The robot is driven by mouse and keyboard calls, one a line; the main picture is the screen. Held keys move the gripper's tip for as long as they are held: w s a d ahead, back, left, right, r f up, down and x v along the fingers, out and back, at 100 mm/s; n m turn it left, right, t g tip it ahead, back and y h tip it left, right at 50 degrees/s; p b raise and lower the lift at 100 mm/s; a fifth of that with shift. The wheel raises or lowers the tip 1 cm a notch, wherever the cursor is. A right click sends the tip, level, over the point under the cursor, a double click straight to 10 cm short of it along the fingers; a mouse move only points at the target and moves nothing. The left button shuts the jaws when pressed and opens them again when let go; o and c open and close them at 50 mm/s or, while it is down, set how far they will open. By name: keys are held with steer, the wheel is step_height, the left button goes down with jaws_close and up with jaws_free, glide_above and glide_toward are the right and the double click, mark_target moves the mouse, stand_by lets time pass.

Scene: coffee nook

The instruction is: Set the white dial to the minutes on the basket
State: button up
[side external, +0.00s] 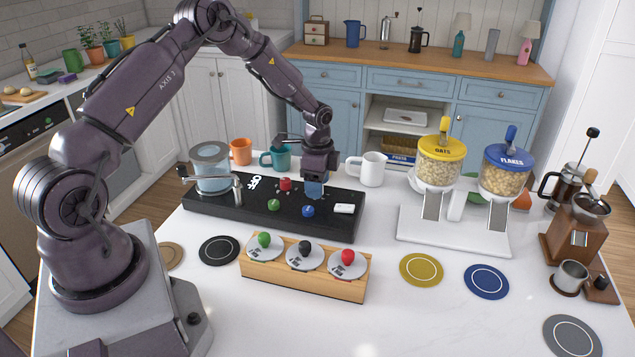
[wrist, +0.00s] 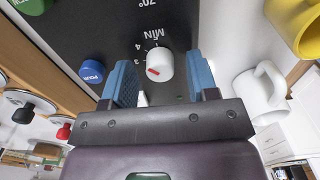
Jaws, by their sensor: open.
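The white dial (wrist: 160,66) stands on the black console (wrist: 105,25), with a red mark on its face pointing to the lower left in the wrist view. "MIN" and small numbers, including a 3 and a 4, are printed beside it. My gripper (wrist: 163,82) is open, its blue fingers on either side of the dial; whether they touch it I cannot tell.
A white mug (side external: 372,169) and teal mug (side external: 278,158) stand behind. A wooden rack (side external: 305,278) is in front.

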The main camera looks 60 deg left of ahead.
step_height(320, 180, up, 13)
stand_by(0.4)
steer(key=s+d+r+n+t, duration=0.2)
steer(key=s+d+r+n, duration=0.2)
steer(key=s+d+r, duration=0.4)
steer(key=s+d+r+n+t, duration=0.3)
steer(key=s+d+r, duration=0.6)
steer(key=s, duration=0.7)
steer(key=shift+d+n+t, duration=0.3)
steer(key=shift+d+n, duration=0.05)
steer(key=shift+n, duration=0.65)
